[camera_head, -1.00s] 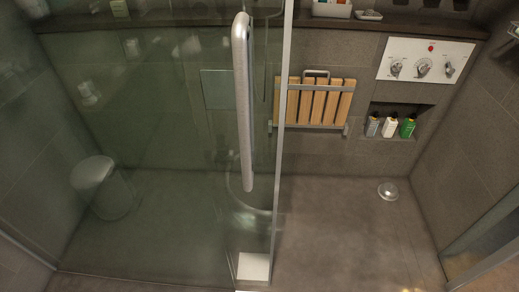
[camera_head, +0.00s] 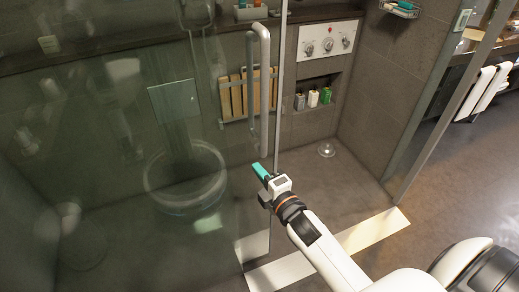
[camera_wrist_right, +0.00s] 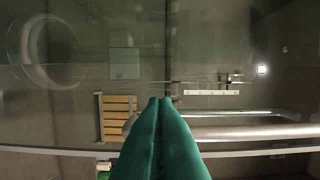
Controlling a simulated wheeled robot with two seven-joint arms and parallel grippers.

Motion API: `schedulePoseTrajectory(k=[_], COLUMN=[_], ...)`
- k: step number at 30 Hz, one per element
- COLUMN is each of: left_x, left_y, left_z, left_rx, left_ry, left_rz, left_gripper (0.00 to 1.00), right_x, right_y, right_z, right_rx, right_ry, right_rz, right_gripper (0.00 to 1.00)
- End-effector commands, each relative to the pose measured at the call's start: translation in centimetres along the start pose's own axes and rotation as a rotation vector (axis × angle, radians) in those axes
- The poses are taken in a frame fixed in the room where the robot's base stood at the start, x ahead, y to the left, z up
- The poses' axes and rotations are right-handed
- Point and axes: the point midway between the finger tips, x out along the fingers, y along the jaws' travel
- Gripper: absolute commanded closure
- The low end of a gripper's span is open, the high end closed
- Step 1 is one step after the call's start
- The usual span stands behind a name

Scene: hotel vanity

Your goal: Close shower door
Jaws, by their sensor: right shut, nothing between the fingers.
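The shower door (camera_head: 120,130) is a large glass panel filling the left of the head view, with a metal edge strip (camera_head: 279,90). Its long silver bar handle (camera_head: 264,95) stands upright near that edge. To the right of the edge the shower is open. My right gripper (camera_head: 260,170) has green fingers, is shut and empty, and shows just below the handle's lower end. In the right wrist view the shut fingers (camera_wrist_right: 160,102) point at the glass, and the handle (camera_wrist_right: 235,132) runs sideways to their right. I cannot tell whether they touch the door. My left gripper is out of view.
Inside are a wooden slatted seat (camera_head: 235,95), a control panel (camera_head: 327,41), bottles (camera_head: 312,98) in a niche and a floor drain (camera_head: 326,150). A pale threshold strip (camera_head: 372,232) crosses the opening. Open floor and towels (camera_head: 485,92) are at the right.

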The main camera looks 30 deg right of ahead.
Motion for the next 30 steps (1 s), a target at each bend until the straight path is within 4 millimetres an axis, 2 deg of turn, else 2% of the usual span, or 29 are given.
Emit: schedulePoseTrajectory(k=[6,11,15,18,30], left_x=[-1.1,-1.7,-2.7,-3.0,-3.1], left_y=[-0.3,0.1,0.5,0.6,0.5], left_z=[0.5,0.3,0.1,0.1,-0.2], left_rx=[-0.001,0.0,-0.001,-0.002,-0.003], left_ry=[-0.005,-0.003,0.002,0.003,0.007], left_rz=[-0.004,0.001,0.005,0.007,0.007], left_gripper=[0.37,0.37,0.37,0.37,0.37], right_x=[4.9,8.2,7.1,6.8,6.5], right_y=[-0.3,-0.2,-0.2,-0.1,0.1], right_z=[0.1,0.1,-2.1,-3.1,-3.7], right_rx=[0.003,0.005,0.001,0.003,0.006], right_ry=[-0.001,0.0,0.0,0.0,-0.001], right_rz=[-0.001,0.0,0.004,0.003,0.002], right_gripper=[1.0,1.0,1.0,1.0,1.0])
